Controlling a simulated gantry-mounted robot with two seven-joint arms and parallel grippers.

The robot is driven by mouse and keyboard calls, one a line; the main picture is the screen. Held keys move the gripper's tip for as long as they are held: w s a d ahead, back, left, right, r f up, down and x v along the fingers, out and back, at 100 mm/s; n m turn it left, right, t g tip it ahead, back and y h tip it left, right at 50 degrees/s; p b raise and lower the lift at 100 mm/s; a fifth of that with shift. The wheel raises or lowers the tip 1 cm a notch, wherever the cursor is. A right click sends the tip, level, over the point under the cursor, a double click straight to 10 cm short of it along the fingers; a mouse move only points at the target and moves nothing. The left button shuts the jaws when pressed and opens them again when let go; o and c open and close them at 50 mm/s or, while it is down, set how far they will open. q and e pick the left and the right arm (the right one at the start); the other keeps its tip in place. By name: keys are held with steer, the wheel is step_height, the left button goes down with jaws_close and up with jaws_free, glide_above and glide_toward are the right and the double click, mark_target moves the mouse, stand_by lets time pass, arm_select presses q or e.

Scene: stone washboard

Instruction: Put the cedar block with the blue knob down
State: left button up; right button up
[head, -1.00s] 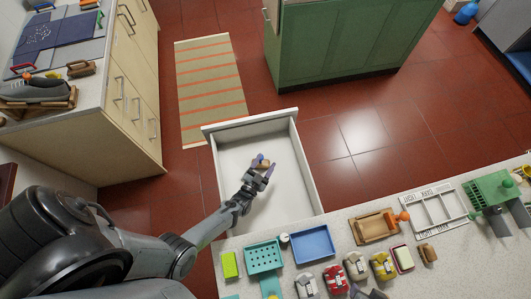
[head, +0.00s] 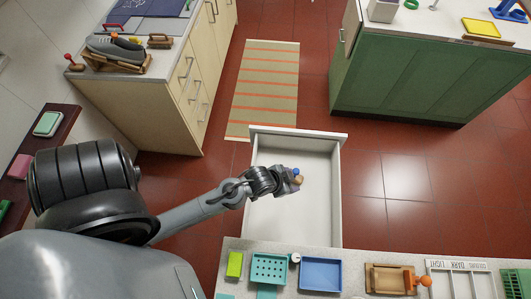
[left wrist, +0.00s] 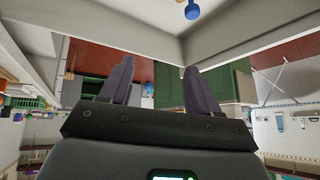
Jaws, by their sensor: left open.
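The small tan cedar block (head: 299,180) with its blue knob (head: 295,171) is near the middle of the white open drawer (head: 318,218) in the head view. My left gripper (head: 291,184) is right beside it, on its left, and partly overlaps it in this view. In the left wrist view the blue knob (left wrist: 193,11) shows at the top edge, with only a sliver of the block. My right gripper is not in view.
The drawer's walls surround my left gripper. The near counter (head: 245,243) holds a teal perforated tray (head: 270,268), a blue tray (head: 321,274) and a wooden tray (head: 390,279). A green cabinet (head: 420,85) and a striped rug (head: 264,90) lie beyond. Much of the drawer floor is bare.

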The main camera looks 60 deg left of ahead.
arm_select(q)
steer(key=s+d+r+g, duration=0.2)
steer(key=s+r+g, duration=0.1)
steer(key=s+r, duration=0.6)
steer(key=shift+s+d+n+g, duration=0.3)
steer(key=shift+s+g, duration=0.1)
steer(key=shift+s, duration=0.7)
steer(key=shift+r, duration=0.15)
